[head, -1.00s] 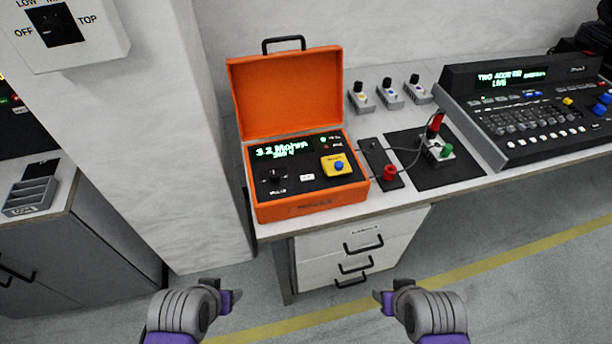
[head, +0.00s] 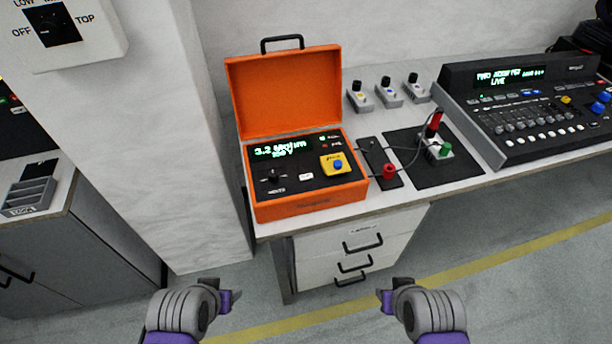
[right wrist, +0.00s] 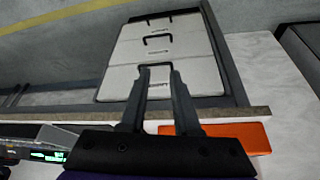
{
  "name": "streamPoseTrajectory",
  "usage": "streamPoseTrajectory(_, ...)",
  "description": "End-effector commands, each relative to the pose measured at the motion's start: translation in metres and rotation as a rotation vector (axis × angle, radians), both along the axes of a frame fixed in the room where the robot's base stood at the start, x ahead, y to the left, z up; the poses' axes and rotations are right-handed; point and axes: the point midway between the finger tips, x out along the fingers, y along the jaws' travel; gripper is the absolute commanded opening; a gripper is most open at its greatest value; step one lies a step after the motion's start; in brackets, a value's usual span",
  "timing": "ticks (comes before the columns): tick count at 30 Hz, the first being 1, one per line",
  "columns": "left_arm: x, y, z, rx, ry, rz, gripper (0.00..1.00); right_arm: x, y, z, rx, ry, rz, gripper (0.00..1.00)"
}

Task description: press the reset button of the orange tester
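The orange tester (head: 310,208) stands on the bench with its lid open. The button lettering is too small to read. The tester's orange side also shows in the right wrist view (right wrist: 237,134). My left gripper (head: 230,300) is low in front of the bench; its opening is unclear. My right gripper (head: 381,300) is empty, its fingers apart (right wrist: 160,72), below and in front of the tester.
A terminal block (head: 388,170) with a red post stands right of the tester, with leads to a part on a black mat (head: 425,178). Several small switch boxes (head: 388,92) line the wall. A mixing console (head: 525,120) is at right. Drawers (head: 350,248) are under the bench.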

Motion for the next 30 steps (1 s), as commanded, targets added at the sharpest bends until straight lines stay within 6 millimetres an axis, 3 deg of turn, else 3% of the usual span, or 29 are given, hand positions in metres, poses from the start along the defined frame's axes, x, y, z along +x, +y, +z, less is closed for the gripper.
streamPoseTrajectory(1,0.0,0.0,0.0,0.0,0.0,0.0,0.6,0.0,0.0,0.0,0.0,0.0,0.0,0.2)
streamPoseTrajectory(5,0.0,0.0,0.0,0.0,0.0,0.0,0.6,0.0,0.0,0.0,0.0,0.0,0.0,0.0)
streamPoseTrajectory(30,0.0,0.0,0.0,0.0,0.0,0.0,0.6,0.0,0.0,0.0,0.0,0.0,0.0,0.0)
